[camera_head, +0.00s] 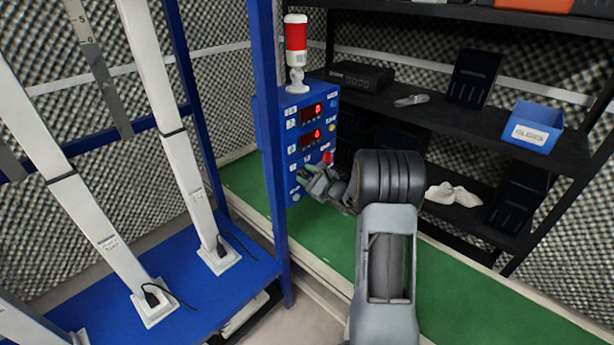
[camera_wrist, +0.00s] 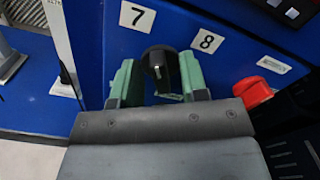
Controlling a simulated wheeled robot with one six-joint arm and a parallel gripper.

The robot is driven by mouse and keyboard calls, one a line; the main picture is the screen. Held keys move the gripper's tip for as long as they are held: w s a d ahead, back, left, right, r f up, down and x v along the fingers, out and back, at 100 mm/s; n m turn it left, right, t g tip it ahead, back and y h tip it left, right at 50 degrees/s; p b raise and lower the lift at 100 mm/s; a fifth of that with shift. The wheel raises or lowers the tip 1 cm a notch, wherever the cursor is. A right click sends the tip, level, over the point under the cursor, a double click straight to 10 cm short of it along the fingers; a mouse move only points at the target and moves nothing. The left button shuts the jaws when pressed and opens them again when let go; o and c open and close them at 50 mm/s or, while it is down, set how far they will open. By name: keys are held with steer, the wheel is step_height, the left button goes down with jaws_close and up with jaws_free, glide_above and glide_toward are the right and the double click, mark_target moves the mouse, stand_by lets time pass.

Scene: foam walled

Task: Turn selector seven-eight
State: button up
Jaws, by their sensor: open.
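The selector seven-eight (camera_wrist: 162,72) is a black knob on the blue panel in the wrist view. The label 7 (camera_wrist: 137,17) is above it to the left and the label 8 (camera_wrist: 207,41) above it to the right. My gripper (camera_wrist: 160,84) is open, with one green finger on each side of the knob. I cannot tell whether the fingers touch it. In the head view my gripper (camera_head: 311,178) is at the lower part of the blue control box (camera_head: 272,135), and the knob is hidden there.
A red knob (camera_wrist: 253,91) sits just right of my right finger. The box carries two red displays (camera_head: 311,111) and a red lamp (camera_head: 296,38) on top. A blue post (camera_head: 268,130) stands close to its left. Black shelves (camera_head: 480,115) with a blue bin (camera_head: 533,126) are at right.

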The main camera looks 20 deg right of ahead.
jaws_close()
steer(key=shift+m, duration=0.3)
steer(key=m+p, duration=0.1)
steer(key=m, duration=0.4)
steer(key=shift+d+r+m+p, duration=0.1)
steer(key=shift+r+m+p, duration=0.05)
steer(key=shift+m+p, duration=0.2)
steer(key=m+p, duration=0.2)
steer(key=m, duration=0.3)
steer(key=shift+w+d+m, duration=0.1)
steer(key=shift+m, duration=0.45)
jaws_free()
stand_by(0.3)
